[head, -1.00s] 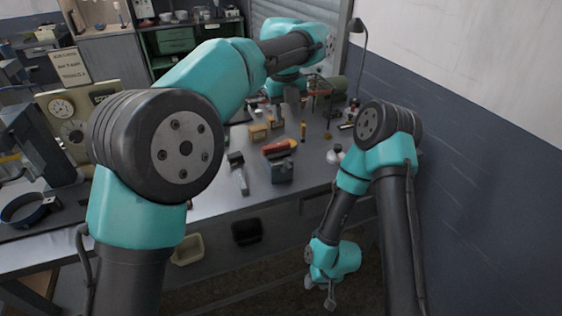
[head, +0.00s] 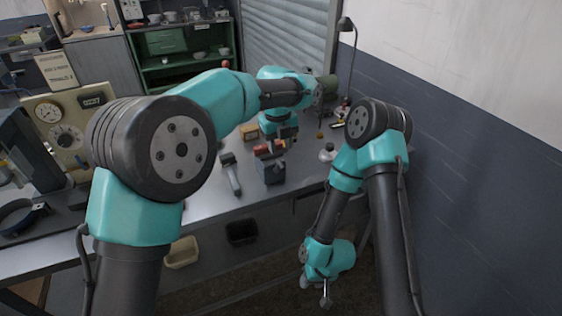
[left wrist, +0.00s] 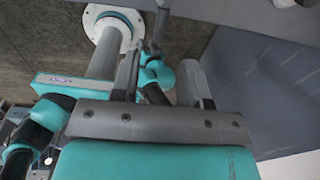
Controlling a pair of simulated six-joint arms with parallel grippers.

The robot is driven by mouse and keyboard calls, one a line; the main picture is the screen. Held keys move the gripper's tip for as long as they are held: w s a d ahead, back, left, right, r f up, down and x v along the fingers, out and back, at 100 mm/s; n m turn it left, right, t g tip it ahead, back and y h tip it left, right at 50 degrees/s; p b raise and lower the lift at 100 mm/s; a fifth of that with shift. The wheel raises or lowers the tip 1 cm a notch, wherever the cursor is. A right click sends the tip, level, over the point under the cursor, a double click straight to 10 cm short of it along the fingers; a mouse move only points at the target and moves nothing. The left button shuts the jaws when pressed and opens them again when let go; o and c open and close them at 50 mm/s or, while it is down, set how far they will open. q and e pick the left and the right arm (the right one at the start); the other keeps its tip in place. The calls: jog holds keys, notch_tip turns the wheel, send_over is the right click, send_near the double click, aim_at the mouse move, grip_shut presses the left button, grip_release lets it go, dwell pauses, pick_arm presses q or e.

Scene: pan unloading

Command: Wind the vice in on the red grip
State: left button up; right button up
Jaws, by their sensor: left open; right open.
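The dark grey block that looks like the vice (head: 271,172) stands near the table's front edge in the head view. The red grip (head: 262,150) shows just behind and above it, partly covered by my left gripper. I cannot tell whether the grip lies between the vice's jaws. My left gripper (head: 281,138) is open, above and just behind the red grip; contact cannot be told. In the left wrist view its fingers (left wrist: 162,80) are apart with nothing between them; vice and grip are not seen there. My right gripper (head: 326,295) is open and empty, low in front of the table.
A grey tool (head: 232,176) lies left of the vice. A small wooden block (head: 249,132) is behind it. A white item (head: 328,153) sits to the right. A gauge panel (head: 66,125) stands at the left, a lamp (head: 347,60) at the back right. Bins hang below the table front.

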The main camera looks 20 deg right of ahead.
aim_at(281, 164)
pick_arm(q)
notch_tip(281, 164, down, 7)
jog(key=shift+d+r, duration=0.1)
jog(key=shift+d, duration=0.05)
jog(key=shift+c, duration=0.3)
grip_shut()
